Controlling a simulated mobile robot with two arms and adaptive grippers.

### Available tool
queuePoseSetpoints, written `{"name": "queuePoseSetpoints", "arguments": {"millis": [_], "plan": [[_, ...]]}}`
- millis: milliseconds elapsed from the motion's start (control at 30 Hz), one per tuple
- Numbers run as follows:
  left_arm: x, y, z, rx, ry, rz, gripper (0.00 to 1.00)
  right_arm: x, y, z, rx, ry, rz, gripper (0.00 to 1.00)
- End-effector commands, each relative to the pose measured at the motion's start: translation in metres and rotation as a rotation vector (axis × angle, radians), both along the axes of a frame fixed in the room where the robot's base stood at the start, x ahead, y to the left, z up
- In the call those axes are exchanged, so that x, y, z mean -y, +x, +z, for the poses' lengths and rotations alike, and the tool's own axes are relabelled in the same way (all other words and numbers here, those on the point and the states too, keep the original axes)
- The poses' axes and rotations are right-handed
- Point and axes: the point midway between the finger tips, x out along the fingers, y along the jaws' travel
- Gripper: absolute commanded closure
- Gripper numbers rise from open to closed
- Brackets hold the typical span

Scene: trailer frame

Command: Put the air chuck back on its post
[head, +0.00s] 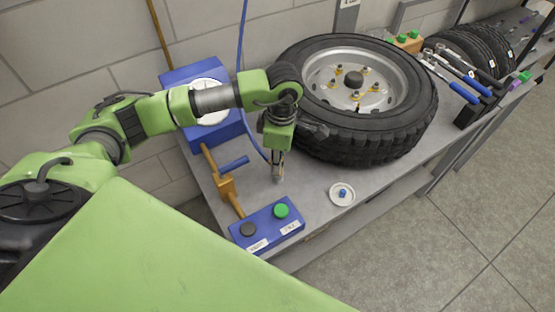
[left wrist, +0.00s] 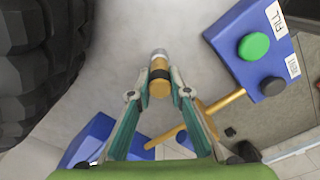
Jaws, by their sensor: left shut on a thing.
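My left gripper (head: 277,172) points down over the grey bench top, between the tire and the blue button box. In the left wrist view its fingers are shut on the air chuck (left wrist: 159,80), a brass cylinder with a black band and a grey tip. A blue hose (head: 241,60) runs down the wall toward the gripper. A gold rod (head: 237,206) with a gold block (head: 226,187) is left of the gripper, with a short blue bar (head: 234,162) beside it. Which part is the post I cannot tell. The chuck is apart from them. My right gripper is out of view.
A large tire on a rim (head: 400,125) fills the bench right of the gripper. The button box (head: 265,229) has green and black buttons. A blue gauge box (head: 180,78) stands behind. A white dish (head: 335,200) holds a small blue piece. Tools lie at far right.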

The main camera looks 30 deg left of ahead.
Motion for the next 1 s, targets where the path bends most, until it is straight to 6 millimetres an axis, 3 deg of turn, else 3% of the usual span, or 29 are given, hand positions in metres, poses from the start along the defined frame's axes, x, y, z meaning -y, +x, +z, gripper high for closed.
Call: {"name": "queuePoseSetpoints", "arguments": {"millis": [267,300,367,600,700,1000], "plan": [[0.0,0.0003,-0.0004,0.001,-0.001,0.0,1.0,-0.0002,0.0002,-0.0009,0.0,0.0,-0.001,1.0],[0.0,0.0003,-0.0004,0.001,-0.001,0.0,0.74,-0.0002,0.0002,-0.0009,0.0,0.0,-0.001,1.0],[0.0,0.0003,-0.0005,0.001,-0.001,0.0,0.62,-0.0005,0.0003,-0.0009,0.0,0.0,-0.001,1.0],[0.0,0.0001,-0.0007,0.0,-0.001,0.0,0.62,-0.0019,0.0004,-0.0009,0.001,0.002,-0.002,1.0],[0.0,-0.0001,-0.0011,0.0,0.0,0.0,0.46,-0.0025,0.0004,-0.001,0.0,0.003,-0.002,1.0],[0.0001,-0.0001,-0.0008,0.0,0.0,0.0,0.46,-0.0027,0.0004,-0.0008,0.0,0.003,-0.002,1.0]]}}
